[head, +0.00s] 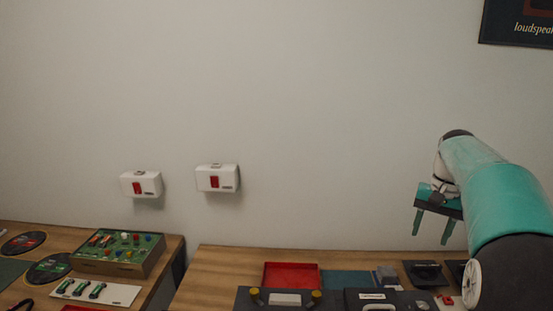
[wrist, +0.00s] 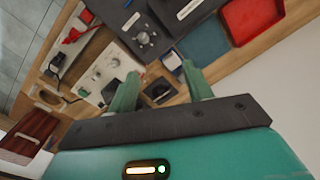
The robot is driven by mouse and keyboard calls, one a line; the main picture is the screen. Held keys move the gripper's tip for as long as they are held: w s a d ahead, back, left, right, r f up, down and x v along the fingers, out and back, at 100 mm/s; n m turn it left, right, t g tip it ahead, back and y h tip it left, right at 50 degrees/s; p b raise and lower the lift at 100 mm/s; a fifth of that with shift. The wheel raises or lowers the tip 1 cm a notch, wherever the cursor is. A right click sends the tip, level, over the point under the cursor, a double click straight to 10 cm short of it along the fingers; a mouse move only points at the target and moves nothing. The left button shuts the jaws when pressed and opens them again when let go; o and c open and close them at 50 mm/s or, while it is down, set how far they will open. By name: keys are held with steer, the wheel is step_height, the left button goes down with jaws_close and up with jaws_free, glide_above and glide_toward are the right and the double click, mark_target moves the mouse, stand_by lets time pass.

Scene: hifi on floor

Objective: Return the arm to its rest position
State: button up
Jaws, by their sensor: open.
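My arm reaches in from the right side of the head view, with teal links. My gripper (head: 432,224) hangs in the air above the right end of the right-hand table, its two green fingers pointing down. The fingers are apart with nothing between them. In the wrist view my gripper (wrist: 161,88) also shows open and empty, with the tabletop devices beyond the fingertips and not touched.
The right-hand table (head: 215,277) bears a red tray (head: 291,275), a dark device (head: 285,299) with knobs and black items. Two white boxes (head: 216,178) are on the wall. A gap separates the tables.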

steer(key=s+a+r+n+t, duration=0.1)
steer(key=s+a+r+n, duration=0.15)
steer(key=s+a, duration=0.45)
steer(key=s+a+f+n+t, duration=0.2)
steer(key=s+a+f, duration=0.2)
steer(key=s+a, duration=0.4)
steer(key=s+a+f+n+t, duration=0.2)
steer(key=s+a+f, duration=0.2)
steer(key=s+a, duration=0.4)
steer(key=shift+s+a+f+h, duration=0.15)
steer(key=shift+s+a+h, duration=0.25)
steer(key=shift+s, duration=0.25)
